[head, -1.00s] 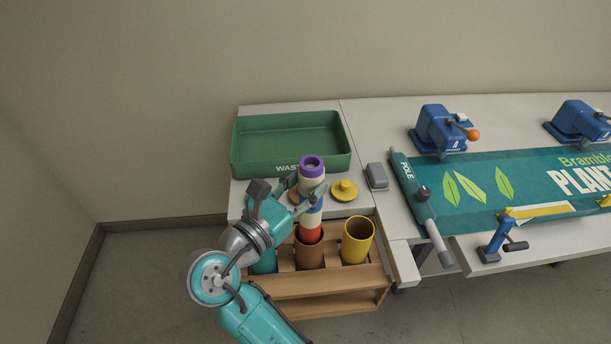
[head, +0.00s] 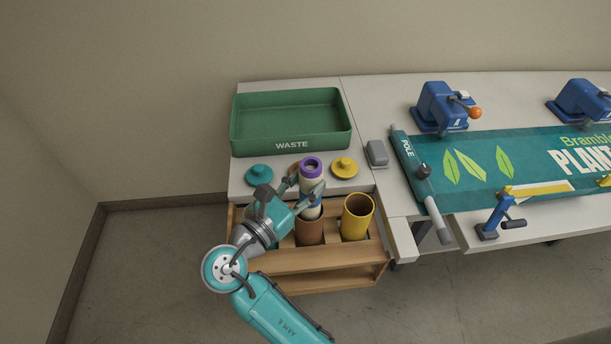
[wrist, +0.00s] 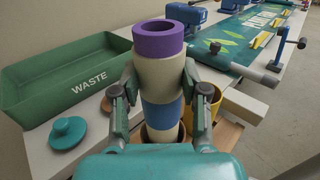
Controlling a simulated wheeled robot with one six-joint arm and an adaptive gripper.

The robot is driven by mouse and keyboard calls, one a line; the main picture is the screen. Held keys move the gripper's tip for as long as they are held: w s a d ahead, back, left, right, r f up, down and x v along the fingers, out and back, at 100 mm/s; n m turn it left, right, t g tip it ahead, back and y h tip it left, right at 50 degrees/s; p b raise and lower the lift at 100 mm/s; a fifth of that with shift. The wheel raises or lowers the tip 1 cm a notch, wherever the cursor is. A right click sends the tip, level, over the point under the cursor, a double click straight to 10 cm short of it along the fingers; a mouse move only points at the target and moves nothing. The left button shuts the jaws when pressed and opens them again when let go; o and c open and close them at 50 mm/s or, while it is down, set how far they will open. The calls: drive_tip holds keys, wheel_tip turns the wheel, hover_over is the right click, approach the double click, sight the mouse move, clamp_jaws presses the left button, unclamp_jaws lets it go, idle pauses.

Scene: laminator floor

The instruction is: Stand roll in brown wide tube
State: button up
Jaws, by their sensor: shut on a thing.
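The roll (head: 311,180) is upright, with a purple top end, a cream body and a blue band. In the wrist view the roll (wrist: 160,80) stands between both fingers. The brown wide tube (head: 310,230) stands in the wooden rack directly under the roll. The roll's lower end is inside the tube's mouth and hidden; how deep it goes I cannot tell. The red band is out of sight.
A yellow tube (head: 357,218) stands to the right in the wooden rack (head: 300,258). A teal lid (head: 259,174) and a yellow lid (head: 344,168) lie on the table below the green waste bin (head: 340,135). A grey block (head: 377,153) sits to the right.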

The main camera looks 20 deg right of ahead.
wheel_tip(320, 180, down, 9)
drive_tip(key=shift+r, duration=0.2)
idle(0.8)
drive_tip(key=o, duration=1.8)
drive_tip(key=shift+c, duration=0.2)
